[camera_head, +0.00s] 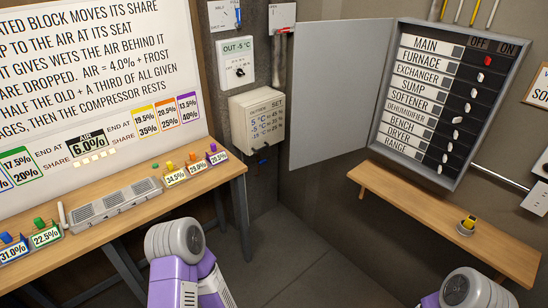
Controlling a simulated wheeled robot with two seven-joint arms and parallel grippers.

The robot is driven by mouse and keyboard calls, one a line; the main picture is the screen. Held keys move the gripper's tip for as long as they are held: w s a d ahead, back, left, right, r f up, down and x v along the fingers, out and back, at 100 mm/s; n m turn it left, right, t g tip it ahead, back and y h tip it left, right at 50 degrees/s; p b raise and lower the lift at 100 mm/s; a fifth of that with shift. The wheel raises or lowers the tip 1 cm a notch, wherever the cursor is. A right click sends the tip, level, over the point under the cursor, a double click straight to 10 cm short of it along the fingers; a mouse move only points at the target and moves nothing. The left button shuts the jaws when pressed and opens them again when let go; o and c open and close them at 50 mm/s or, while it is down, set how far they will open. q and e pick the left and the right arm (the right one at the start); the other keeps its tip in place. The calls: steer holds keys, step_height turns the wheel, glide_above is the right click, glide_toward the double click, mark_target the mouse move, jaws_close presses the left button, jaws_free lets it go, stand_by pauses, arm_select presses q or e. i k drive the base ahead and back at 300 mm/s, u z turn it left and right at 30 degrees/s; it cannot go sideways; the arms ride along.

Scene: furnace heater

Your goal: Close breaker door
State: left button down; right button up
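The breaker panel (452,100) is a grey box on the wall at the right, with labelled rows from MAIN to RANGE and a column of switches. Its grey breaker door (340,95) stands wide open, swung out to the left of the box. One red switch shows in the top row; the lower ones are white. Purple and grey links of both my arms show at the bottom, well below the door. Neither gripper can be seen in this view, and nothing of mine touches the door.
A wooden bench (110,230) with coloured tags is at the left. Control boxes (257,122) hang left of the door. Open floor lies between.

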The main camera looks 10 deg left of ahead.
mark_target(338, 65)
steer(key=u, duration=0.6)
steer(key=i, duration=1)
steer(key=u, duration=0.25)
